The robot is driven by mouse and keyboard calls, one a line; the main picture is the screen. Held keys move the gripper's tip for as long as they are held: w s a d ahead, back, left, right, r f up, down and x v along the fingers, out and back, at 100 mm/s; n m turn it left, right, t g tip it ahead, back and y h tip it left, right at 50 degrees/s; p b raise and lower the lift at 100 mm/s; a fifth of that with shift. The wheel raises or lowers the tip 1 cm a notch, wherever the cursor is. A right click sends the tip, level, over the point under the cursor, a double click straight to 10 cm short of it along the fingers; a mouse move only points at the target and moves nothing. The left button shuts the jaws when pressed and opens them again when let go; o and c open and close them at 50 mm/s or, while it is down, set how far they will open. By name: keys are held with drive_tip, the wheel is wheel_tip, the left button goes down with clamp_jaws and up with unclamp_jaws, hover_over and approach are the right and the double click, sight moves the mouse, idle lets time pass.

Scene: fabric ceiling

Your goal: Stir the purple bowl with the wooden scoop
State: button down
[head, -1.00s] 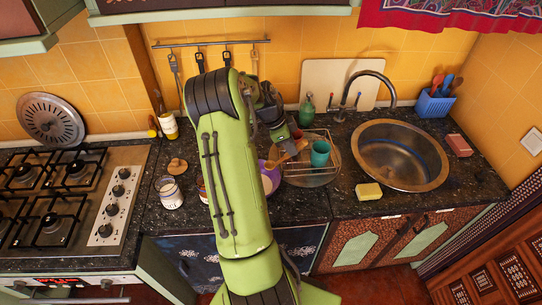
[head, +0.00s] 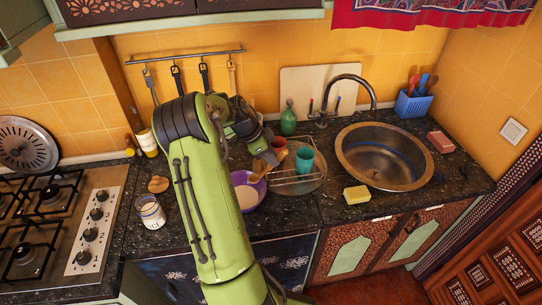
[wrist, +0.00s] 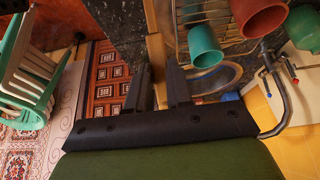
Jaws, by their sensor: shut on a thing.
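The purple bowl (head: 236,180) sits on the dark counter just right of my arm, with pale contents in it; my arm hides its left part. My gripper (head: 268,155) is above and right of the bowl, beside the dish rack. It is shut on the wooden scoop (head: 259,171), whose lower end slants toward the bowl's upper right rim. Whether the scoop touches the contents cannot be told. In the wrist view my gripper (wrist: 166,70) shows two dark fingers, with a strip of the wooden scoop (wrist: 152,20) by them. The bowl is not seen there.
A wire dish rack (head: 300,183) with a teal cup (head: 305,160) and an orange-red cup (head: 280,148) stands close right of the gripper. A white-lidded jar (head: 150,212) stands left of my arm. A yellow sponge (head: 357,195) lies near the sink (head: 385,157).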

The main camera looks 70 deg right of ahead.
sight(252, 180)
drive_tip(key=shift+w+a+f+b, duration=0.55)
drive_tip(key=shift+w+f+b, duration=0.5)
drive_tip(key=shift+f+b, duration=0.35)
drive_tip(key=shift+w+a+f+b, duration=0.55)
drive_tip(key=shift+w+f+b, duration=0.6)
drive_tip(key=shift+f, duration=0.4)
drive_tip(key=shift+w+a+f+b, duration=0.55)
drive_tip(key=shift+w+f+b, duration=0.4)
drive_tip(key=shift+f+b, duration=0.5)
drive_tip(key=shift+d, duration=0.1)
